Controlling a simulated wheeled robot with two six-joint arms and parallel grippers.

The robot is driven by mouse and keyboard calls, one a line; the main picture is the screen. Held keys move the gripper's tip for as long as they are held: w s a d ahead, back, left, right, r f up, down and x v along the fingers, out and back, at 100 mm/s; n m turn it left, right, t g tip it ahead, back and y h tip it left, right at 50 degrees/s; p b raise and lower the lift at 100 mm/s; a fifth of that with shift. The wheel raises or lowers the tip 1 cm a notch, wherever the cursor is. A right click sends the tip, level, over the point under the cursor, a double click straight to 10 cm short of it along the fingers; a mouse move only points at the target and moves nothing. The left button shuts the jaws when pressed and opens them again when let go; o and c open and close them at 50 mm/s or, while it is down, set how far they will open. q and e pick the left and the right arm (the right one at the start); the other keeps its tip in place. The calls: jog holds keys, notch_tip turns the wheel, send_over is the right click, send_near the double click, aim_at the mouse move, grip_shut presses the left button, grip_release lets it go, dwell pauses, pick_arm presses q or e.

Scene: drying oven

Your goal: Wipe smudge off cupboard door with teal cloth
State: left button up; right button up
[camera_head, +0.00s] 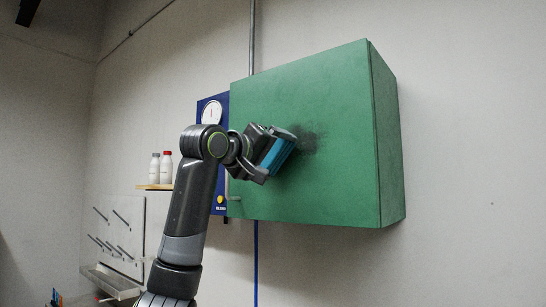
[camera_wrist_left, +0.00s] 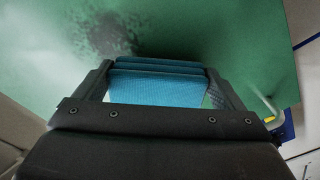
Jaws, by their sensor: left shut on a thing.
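The green cupboard door (camera_head: 325,105) is shut on the wall-mounted cupboard. A dark smudge (camera_head: 308,141) is on the door, just right of the cloth; it also shows in the left wrist view (camera_wrist_left: 108,34). My left gripper (camera_head: 270,155) is shut on the folded teal cloth (camera_head: 279,152), which fills the space between the fingers in the left wrist view (camera_wrist_left: 155,84). The cloth is at or very close to the door, beside the smudge; I cannot tell whether it touches. My right gripper is not in view.
A blue panel with a round gauge (camera_head: 212,112) is left of the cupboard. Two white bottles (camera_head: 166,168) stand on a small shelf (camera_head: 155,187). A pegged rack (camera_head: 115,235) is lower left. A door handle (camera_wrist_left: 262,104) shows beside the gripper. The wall right of the cupboard is bare.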

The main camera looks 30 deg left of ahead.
pick_arm(q)
jog(key=shift+w, duration=0.4)
jog(key=shift+w+p, duration=0.55)
jog(key=shift+d, duration=0.1)
